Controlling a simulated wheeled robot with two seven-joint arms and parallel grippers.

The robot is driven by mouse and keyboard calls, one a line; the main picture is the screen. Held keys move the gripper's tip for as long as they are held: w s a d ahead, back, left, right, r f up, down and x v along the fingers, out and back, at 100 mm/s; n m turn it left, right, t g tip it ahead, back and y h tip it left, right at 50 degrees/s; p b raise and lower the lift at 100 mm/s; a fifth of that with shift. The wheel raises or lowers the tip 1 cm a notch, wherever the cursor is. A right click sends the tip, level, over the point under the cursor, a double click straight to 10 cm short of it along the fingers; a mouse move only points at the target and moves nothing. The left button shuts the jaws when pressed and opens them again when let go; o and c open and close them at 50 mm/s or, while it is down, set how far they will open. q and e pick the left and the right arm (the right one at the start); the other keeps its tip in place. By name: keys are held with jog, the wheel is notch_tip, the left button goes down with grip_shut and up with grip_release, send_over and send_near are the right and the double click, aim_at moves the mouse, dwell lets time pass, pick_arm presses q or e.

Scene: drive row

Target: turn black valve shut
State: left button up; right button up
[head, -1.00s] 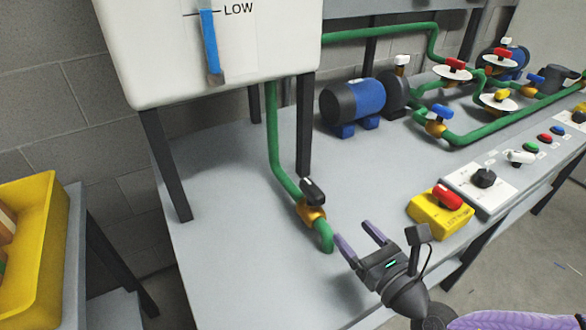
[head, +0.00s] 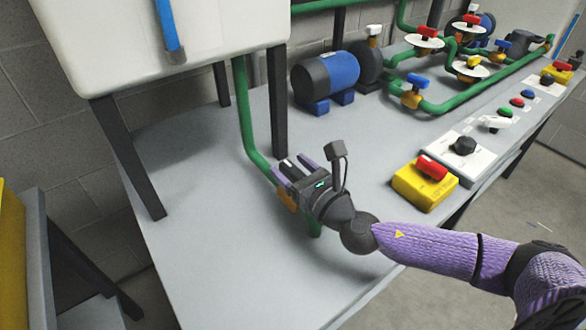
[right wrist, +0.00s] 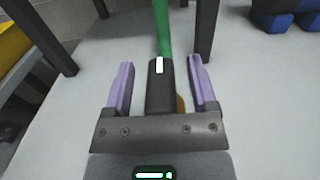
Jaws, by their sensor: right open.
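The black valve handle (right wrist: 161,88) with a white mark shows in the right wrist view, between the two purple fingers of my right gripper (right wrist: 162,85). The fingers are open, with a gap on each side of the handle. In the head view the right gripper (head: 292,172) covers most of the handle. The valve's brass body (head: 286,199) shows below the gripper, on the green pipe (head: 247,120) that comes down from the white tank. I cannot tell whether the fingers are level with the handle. My left gripper is not in view.
The white tank (head: 160,40) stands on dark legs (head: 128,158) behind the valve. A yellow box with a red switch (head: 424,184) and a panel with a black knob (head: 462,146) are to the right. A blue motor (head: 326,80) stands behind. The bench's front left is clear.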

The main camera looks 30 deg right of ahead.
jog(key=shift+c, duration=0.2)
jog(key=c, duration=0.5)
grip_shut()
